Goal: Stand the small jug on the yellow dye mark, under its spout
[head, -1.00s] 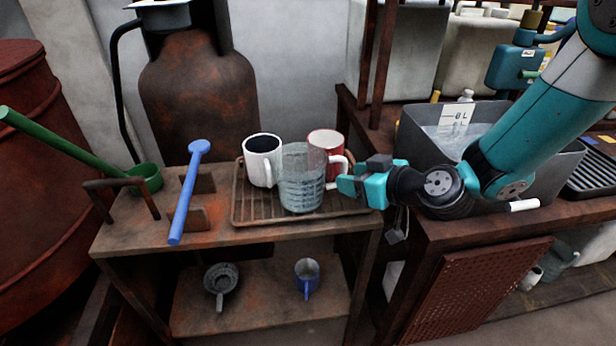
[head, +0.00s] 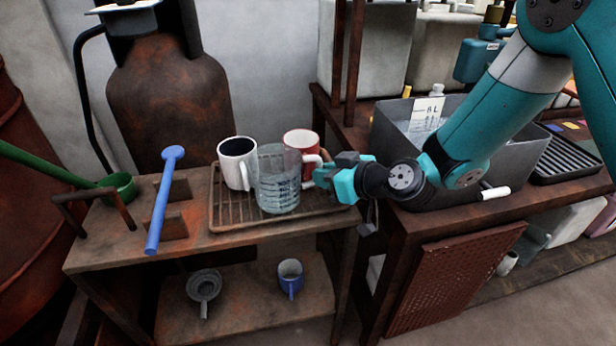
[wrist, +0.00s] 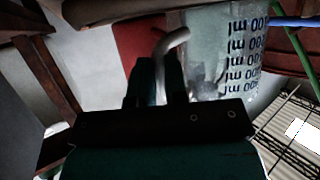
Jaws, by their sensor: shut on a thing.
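A clear jug with dark volume marks (head: 279,180), seemingly the small jug, is upright at the front of a wire rack (head: 232,222). I cannot tell whether its base touches the rack. My gripper (head: 325,178) comes from the right and is shut on its handle. In the wrist view the fingers (wrist: 160,85) close around the pale curved handle (wrist: 172,43), with the marked jug wall (wrist: 235,50) at the right. A small yellowish patch (head: 571,125) lies on the bench at the far right; I cannot tell if it is the dye mark. No spout shows clearly.
A white mug (head: 237,163) and a red mug (head: 300,142) stand close behind the jug. A grey bin (head: 395,130) and a black drip tray (head: 568,160) stand on the right bench.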

